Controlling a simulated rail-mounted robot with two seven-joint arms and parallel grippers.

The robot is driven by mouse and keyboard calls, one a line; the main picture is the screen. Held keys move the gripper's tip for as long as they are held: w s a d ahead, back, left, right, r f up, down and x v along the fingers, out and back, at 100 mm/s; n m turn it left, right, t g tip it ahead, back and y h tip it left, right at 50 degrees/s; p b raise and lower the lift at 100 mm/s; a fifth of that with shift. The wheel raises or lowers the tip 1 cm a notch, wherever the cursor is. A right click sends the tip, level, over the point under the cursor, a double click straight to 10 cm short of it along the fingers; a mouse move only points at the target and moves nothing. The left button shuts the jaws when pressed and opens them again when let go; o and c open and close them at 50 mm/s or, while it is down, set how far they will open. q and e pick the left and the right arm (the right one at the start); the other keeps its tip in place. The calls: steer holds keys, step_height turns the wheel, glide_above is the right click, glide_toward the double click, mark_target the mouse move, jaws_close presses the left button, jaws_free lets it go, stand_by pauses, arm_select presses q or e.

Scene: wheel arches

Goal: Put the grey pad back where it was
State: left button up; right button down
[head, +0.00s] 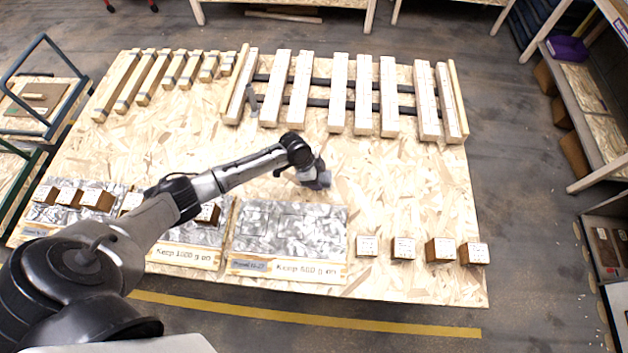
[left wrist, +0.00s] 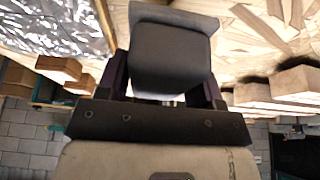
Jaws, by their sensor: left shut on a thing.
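My left gripper (head: 314,176) hangs over the bare board between the slats and the foil-topped plates. It is shut on a grey pad (left wrist: 170,62), which fills the middle of the left wrist view. In the head view the pad is small and partly merged with the gripper, so its outline is hard to tell. A small dark grey piece (head: 254,101) stands by the left pale slats at the back; I cannot tell what it is. My right gripper is not in view.
Pale slats (head: 338,92) lie across dark straps at the back. Several thinner wooden bars (head: 132,84) lie at back left. A foil-topped plate (head: 288,228) lies in front, beside white-topped wooden blocks (head: 440,250). The board (head: 420,180) is clear at right middle.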

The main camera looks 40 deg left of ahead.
arm_select(q)
steer(key=shift+a+f, duration=0.3)
steer(key=shift+a, duration=0.25)
steer(key=shift+a+f, duration=0.1)
steer(key=shift+f, duration=1.95)
steer(key=shift+f+b, duration=0.15)
steer(key=shift+b, duration=0.25)
steer(key=o, duration=0.9)
